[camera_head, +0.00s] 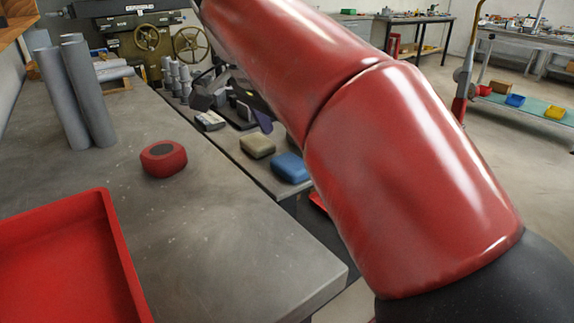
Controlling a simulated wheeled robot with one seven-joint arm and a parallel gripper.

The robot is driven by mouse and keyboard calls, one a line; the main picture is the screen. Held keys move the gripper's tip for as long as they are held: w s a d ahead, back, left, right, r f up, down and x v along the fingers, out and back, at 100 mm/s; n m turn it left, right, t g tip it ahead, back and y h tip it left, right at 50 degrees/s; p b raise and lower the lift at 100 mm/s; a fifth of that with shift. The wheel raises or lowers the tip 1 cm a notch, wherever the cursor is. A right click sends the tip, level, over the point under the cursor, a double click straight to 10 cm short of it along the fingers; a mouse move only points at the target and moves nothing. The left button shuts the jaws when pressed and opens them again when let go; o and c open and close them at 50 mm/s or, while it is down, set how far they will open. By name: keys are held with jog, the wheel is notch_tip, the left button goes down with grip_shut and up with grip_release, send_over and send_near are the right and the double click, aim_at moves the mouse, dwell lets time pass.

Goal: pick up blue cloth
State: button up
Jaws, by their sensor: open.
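A blue folded cloth-like block (291,168) lies on the lower grey bench, just left of my red arm. A beige block of similar shape (257,146) lies beside it, a little farther back. My gripper (232,108) shows as dark parts beyond the beige block, partly hidden by my arm. Its jaws look open and apart from the blue cloth. Whether anything lies between them is hard to see.
A red tray (108,240) and a red round-cornered block (163,158) are on the near grey table (215,240). Grey cylinders (85,90) stand at its left. A small grey-white item (209,121) lies near my gripper. Machinery with handwheels (190,44) stands behind.

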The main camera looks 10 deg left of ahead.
aim_at(295, 160)
jog(key=x, duration=0.6)
jog(key=shift+w+b, duration=0.15)
jog(key=shift+b, duration=0.15)
jog(key=c, duration=1.1)
